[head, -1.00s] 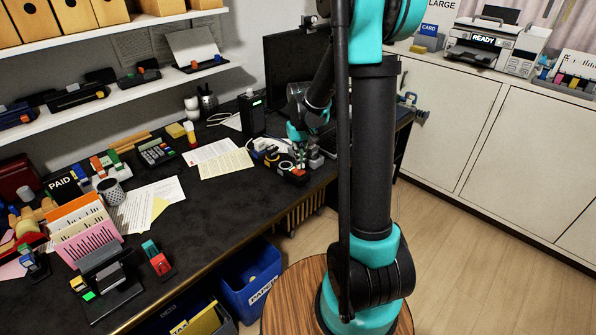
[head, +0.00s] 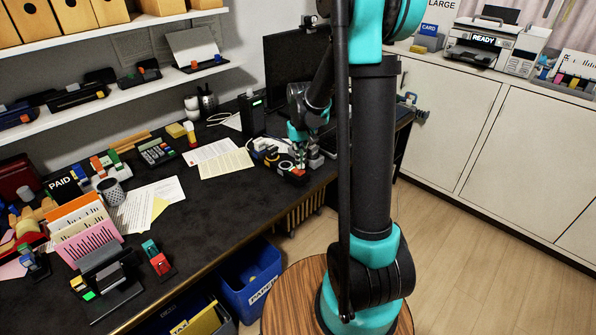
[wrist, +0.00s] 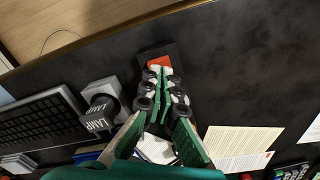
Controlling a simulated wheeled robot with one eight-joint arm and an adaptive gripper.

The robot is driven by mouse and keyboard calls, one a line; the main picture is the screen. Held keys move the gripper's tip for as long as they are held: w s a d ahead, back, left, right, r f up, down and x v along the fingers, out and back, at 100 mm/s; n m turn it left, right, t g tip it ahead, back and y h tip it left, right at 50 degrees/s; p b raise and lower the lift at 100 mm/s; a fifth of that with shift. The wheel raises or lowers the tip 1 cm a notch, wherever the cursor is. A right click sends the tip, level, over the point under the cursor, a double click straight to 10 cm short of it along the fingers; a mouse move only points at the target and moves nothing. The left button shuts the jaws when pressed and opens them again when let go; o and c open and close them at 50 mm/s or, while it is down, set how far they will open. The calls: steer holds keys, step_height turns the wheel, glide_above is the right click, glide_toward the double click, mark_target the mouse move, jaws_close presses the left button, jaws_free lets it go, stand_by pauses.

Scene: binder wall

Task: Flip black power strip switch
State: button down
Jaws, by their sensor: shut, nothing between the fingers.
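The black power strip (wrist: 147,52) lies on the dark desk near its edge, at the upper middle of the wrist view. Its red switch (wrist: 160,61) shows just beyond my fingertips. My gripper (wrist: 160,73) is shut and empty, with its tips over the switch end; I cannot tell whether they touch it. The fingers hide most of the strip. A grey plug marked LAMP (wrist: 100,122) sits left of the fingers. In the head view my gripper (head: 300,158) is small, low over the cluster of plugs, beside the red switch (head: 299,172).
A keyboard (wrist: 45,125) lies to the left in the wrist view, and paper sheets (wrist: 238,140) lie to the right. In the head view a monitor (head: 293,65) and a black box (head: 252,113) stand behind. Bare desk (head: 215,220) lies toward the front left.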

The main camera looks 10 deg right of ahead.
mark_target(301, 172)
steer(key=shift+f, duration=1.1)
stand_by(0.9)
steer(key=shift+r, duration=3.55)
steer(key=shift+s+d, duration=0.1)
steer(key=shift+s, duration=0.3)
steer(key=s+d+f+t, duration=0.2)
steer(key=s, duration=0.8)
steer(key=s+d+f+m+t, duration=0.1)
steer(key=s+d+f+t, duration=0.1)
steer(key=s, duration=0.9)
steer(key=shift+f, duration=0.3)
